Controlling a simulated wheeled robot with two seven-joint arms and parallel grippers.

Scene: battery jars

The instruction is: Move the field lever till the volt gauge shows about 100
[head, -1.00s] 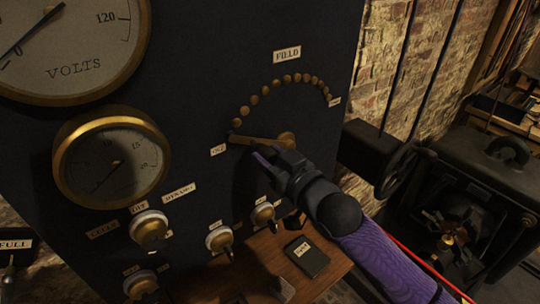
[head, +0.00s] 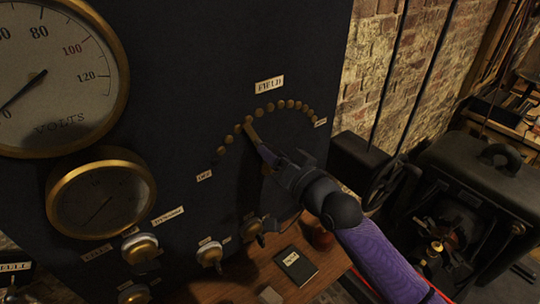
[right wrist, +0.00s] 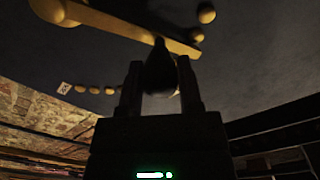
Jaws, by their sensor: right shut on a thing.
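The field lever (head: 253,134) is a brass bar on the dark panel. It points up and left, its tip by the studs on the left part of the arc, past the OFF label (head: 204,175). My right gripper (head: 270,157) is shut on the lever's dark handle, which shows between the fingers in the right wrist view (right wrist: 161,72). The brass bar also shows there (right wrist: 125,25). The volt gauge (head: 55,75) is cut by the left edge of the head view; its needle points down-left, near 0. My left gripper is not in view.
The arc of brass studs (head: 290,104) runs right below the FIELD label (head: 269,85). A smaller gauge (head: 100,198) and several switches (head: 140,247) sit lower. A wooden table (head: 325,262) bears a dark book (head: 296,264). A black machine (head: 470,190) stands at right.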

